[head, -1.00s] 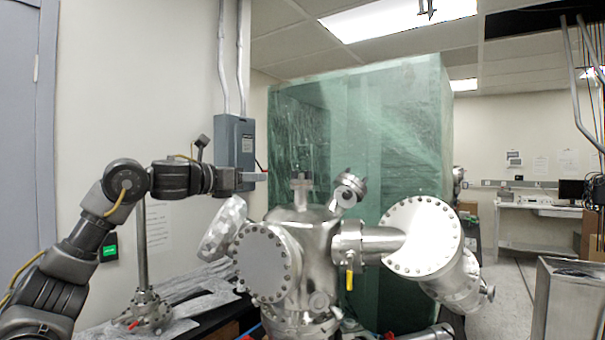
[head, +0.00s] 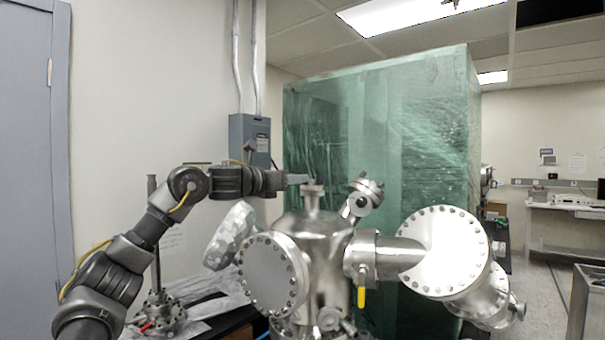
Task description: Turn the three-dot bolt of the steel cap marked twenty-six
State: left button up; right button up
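A steel vacuum chamber (head: 325,255) stands in the middle of the head view. It carries several bolted round caps: a front-left cap (head: 268,275), a large right cap (head: 440,250), a small angled cap (head: 366,190) on top and a narrow upright top port (head: 312,200). No number or dot marks are legible, so I cannot tell which cap is twenty-six. My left gripper (head: 300,180) reaches in from the left, level with the head of the top port. Its fingers are edge-on; contact and opening cannot be told. My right gripper is out of view.
A green plastic-wrapped crate (head: 400,130) stands behind the chamber. A grey electrical box (head: 249,138) is on the wall behind my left arm. A yellow-handled valve (head: 361,297) hangs below the side pipe. A metal bin (head: 588,300) and a desk (head: 565,215) are at right.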

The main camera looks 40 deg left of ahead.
pick_arm(q)
jog(key=shift+w+d+p, duration=0.2)
jog(key=shift+w+p, duration=0.25)
jog(key=shift+w, duration=1.15)
jog(key=shift+d, duration=0.1)
grip_shut()
